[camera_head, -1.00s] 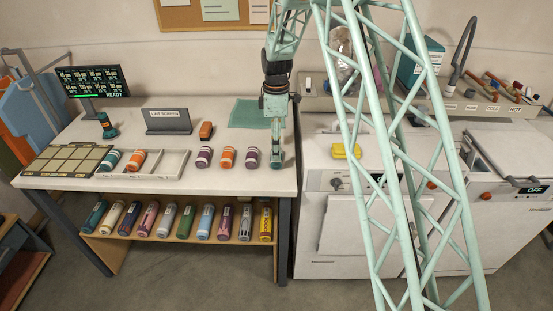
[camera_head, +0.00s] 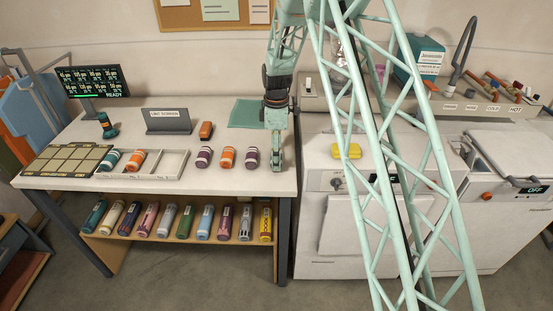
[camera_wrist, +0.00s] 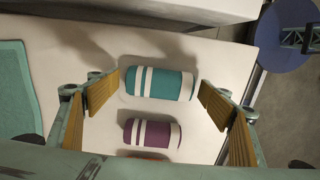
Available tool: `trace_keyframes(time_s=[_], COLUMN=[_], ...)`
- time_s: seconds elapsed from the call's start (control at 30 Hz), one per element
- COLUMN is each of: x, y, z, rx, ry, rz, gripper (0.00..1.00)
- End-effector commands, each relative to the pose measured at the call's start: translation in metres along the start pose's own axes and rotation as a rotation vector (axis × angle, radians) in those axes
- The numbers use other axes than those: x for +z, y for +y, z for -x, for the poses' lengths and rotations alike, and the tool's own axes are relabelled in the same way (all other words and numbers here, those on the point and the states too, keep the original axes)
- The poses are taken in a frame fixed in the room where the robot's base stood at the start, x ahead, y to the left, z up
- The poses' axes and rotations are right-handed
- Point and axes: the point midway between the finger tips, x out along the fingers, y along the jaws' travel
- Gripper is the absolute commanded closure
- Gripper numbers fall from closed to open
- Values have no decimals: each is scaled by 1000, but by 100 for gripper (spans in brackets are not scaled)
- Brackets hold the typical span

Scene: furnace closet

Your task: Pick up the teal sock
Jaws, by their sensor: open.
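In the wrist view the teal sock (camera_wrist: 160,83), a rolled bundle with white stripes, lies on the white table between my two finger pads. My gripper (camera_wrist: 160,98) is open, with one yellow ribbed pad beyond each end of the sock and gaps at both ends. In the head view my gripper (camera_head: 277,163) points down at the table's right end, and the sock there is hidden behind it. A purple striped sock (camera_wrist: 152,133) lies close beside the teal one. Another teal sock (camera_head: 109,160) lies in the left part of the tray.
An orange sock (camera_head: 227,157) and purple socks (camera_head: 204,157) line up left of my gripper. A divided tray (camera_head: 172,164) is farther left. A teal cloth (camera_head: 246,113) lies behind. The table's right edge is close, beside the washer (camera_head: 335,205).

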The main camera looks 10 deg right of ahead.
Motion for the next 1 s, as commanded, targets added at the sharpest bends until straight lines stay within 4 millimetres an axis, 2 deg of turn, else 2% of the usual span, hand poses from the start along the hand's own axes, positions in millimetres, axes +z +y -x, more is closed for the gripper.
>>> trace_keyframes(time_s=[0.23,0.5,1.0], x=[0,0,0], y=[0,0,0], z=[0,0,5], rx=[0,0,1], ry=[0,0,0], rz=[0,0,0], gripper=[28,52,53])
